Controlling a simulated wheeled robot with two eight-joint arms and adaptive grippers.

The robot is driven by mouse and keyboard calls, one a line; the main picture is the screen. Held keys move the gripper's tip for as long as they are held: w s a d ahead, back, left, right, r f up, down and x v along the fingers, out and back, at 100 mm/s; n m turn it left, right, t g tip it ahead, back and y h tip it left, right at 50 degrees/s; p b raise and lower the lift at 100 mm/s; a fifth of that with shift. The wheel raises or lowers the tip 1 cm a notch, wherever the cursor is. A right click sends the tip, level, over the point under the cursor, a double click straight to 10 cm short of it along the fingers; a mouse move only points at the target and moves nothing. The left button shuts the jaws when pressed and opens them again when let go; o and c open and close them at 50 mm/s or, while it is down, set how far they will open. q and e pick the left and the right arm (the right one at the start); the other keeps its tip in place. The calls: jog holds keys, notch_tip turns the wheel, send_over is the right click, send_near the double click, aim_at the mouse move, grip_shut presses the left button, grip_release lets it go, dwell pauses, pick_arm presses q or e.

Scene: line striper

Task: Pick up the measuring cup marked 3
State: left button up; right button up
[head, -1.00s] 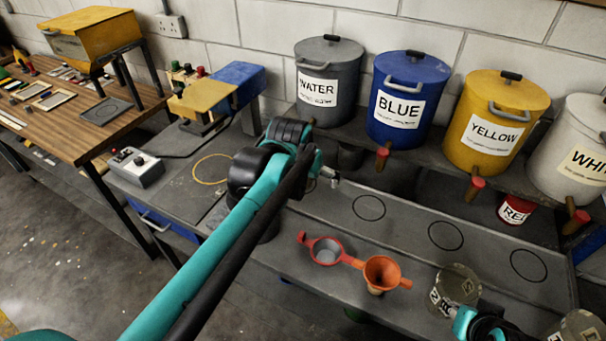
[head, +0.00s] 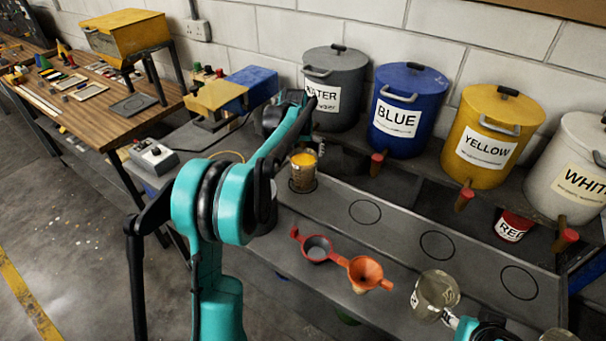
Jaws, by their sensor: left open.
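A cup with yellow contents (head: 303,178) stands on a circle on the bench, below the grey WATER container. A clear cup with dark marks (head: 433,298) stands at the lower right; its number is not readable. Another cup (head: 558,335) is cut off by the bottom edge. No number 3 can be made out on any cup. My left gripper (head: 318,142) is open, small and partly hidden, just above and behind the yellow-filled cup. My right gripper (head: 452,322) is beside the clear cup at the bottom edge; its jaws are not clear.
WATER (head: 333,112), BLUE (head: 405,110), YELLOW (head: 490,145) and WHITE (head: 572,175) containers line the back shelf. A red strainer (head: 318,248) and an orange funnel (head: 366,272) lie in front. Empty circles (head: 365,212) mark free spots on the bench.

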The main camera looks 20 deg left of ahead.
aim_at(303, 154)
pick_arm(q)
jog(key=x, duration=0.2)
jog(key=b+x, duration=0.1)
jog(key=x, duration=0.1)
jog(key=shift+w+d+f, duration=0.15)
jog(key=shift+w+f, duration=0.05)
jog(key=shift+r, duration=0.15)
jog(key=shift+c, duration=0.3)
jog(key=c, duration=1.7)
jog(key=shift+s, duration=0.1)
jog(key=shift+c, duration=0.2)
jog(key=shift+r, duration=0.2)
